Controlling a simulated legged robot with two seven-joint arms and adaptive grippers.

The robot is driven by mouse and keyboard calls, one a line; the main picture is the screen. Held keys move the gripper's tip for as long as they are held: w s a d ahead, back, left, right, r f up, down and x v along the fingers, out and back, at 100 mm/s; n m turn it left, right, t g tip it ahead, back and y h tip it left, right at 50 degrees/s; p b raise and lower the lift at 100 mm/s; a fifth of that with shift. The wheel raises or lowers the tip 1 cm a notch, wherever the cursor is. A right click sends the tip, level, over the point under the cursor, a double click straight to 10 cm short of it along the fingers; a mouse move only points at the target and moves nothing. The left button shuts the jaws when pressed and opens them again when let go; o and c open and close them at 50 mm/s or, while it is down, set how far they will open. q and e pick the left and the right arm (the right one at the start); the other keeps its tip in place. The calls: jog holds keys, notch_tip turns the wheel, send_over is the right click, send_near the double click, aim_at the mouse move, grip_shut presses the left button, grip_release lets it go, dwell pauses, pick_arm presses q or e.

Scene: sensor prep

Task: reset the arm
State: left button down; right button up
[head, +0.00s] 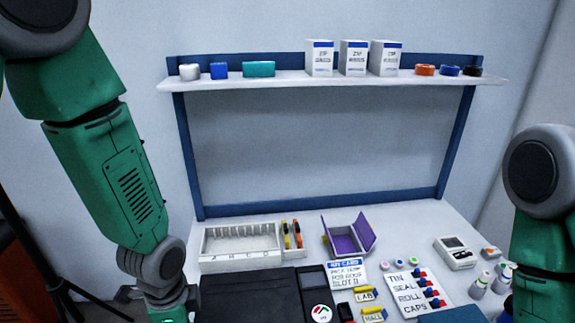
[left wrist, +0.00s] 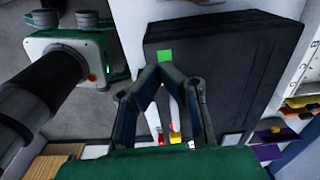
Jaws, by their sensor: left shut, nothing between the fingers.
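My left arm (head: 110,170) comes down from the upper left in the head view. Its lower end is at the bottom edge, left of a black case (head: 250,292), and its gripper is out of that picture. In the left wrist view my left gripper (left wrist: 162,72) has its fingertips together with nothing between them. It is over the near edge of the dark case, by a small green square (left wrist: 165,56). My right arm (head: 545,220) shows at the right edge; its gripper is out of view.
A white divided tray (head: 240,258), an open purple box (head: 345,238), a white meter (head: 455,254) and labelled cards (head: 347,274) crowd the table. A shelf (head: 290,80) above holds boxes and small parts. The back panel area is clear.

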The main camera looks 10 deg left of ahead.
pick_arm(q)
jog(key=s+a+f+n, duration=0.2)
jog(key=s+f+n, duration=0.4)
jog(key=s+n, duration=0.1)
jog(key=s+a+f+n, duration=0.3)
jog(key=s+f+n, duration=0.2)
jog(key=s+n, duration=0.2)
jog(key=s, duration=0.2)
jog(key=shift+s+f+t, duration=0.3)
jog(key=shift+f, duration=0.1)
jog(key=shift+w, duration=0.15)
